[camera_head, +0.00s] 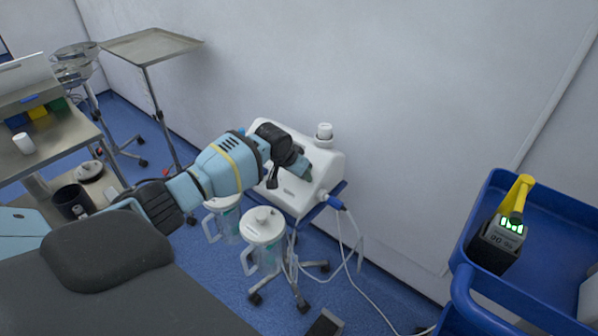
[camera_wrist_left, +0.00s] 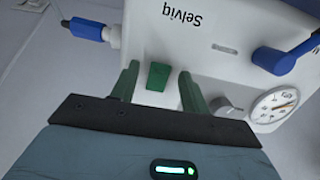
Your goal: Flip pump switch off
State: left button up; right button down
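The white suction pump (camera_head: 320,160) stands on a wheeled stand by the wall. It fills the upper part of the left wrist view (camera_wrist_left: 190,25), with its "Selviq" lettering upside down. A green rocker switch (camera_wrist_left: 157,76) is on its face; I cannot tell its on or off position. My left gripper (camera_head: 287,174) reaches over the pump from the left. In the wrist view the left gripper (camera_wrist_left: 158,70) is open, one finger on each side of the switch with gaps between. The head view hides the switch. My right gripper is not in view.
A dial gauge (camera_wrist_left: 272,106), a grey knob (camera_wrist_left: 226,106) and a blue fitting (camera_wrist_left: 275,60) are right of the switch. A blue plug (camera_wrist_left: 86,29) is at left. Canisters (camera_head: 263,228) hang below the pump. A blue cart (camera_head: 568,215) stands at right.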

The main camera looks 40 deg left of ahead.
pick_arm(q)
jog(key=shift+r, duration=0.15)
jog(key=p+v, duration=0.1)
jog(key=v, duration=0.6)
jog(key=shift+s+r+p, duration=0.2)
jog(key=shift+s+p, duration=0.05)
jog(key=shift+p, duration=0.15)
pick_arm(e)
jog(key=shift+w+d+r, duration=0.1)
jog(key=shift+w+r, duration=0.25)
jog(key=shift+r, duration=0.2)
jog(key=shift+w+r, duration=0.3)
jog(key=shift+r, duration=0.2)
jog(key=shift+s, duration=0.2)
pick_arm(q)
jog(key=s+d+f+m+h+p, duration=0.2)
jog(key=s+d+f, duration=1.4)
jog(key=s+f, duration=0.15)
jog(key=s+d+n+t+p, duration=0.1)
jog(key=s+d, duration=0.3)
jog(key=s, duration=2.1)
jog(key=shift+s+r+t+p, duration=0.25)
jog(key=shift+s+t+p, duration=0.15)
jog(key=shift+t, duration=0.5)
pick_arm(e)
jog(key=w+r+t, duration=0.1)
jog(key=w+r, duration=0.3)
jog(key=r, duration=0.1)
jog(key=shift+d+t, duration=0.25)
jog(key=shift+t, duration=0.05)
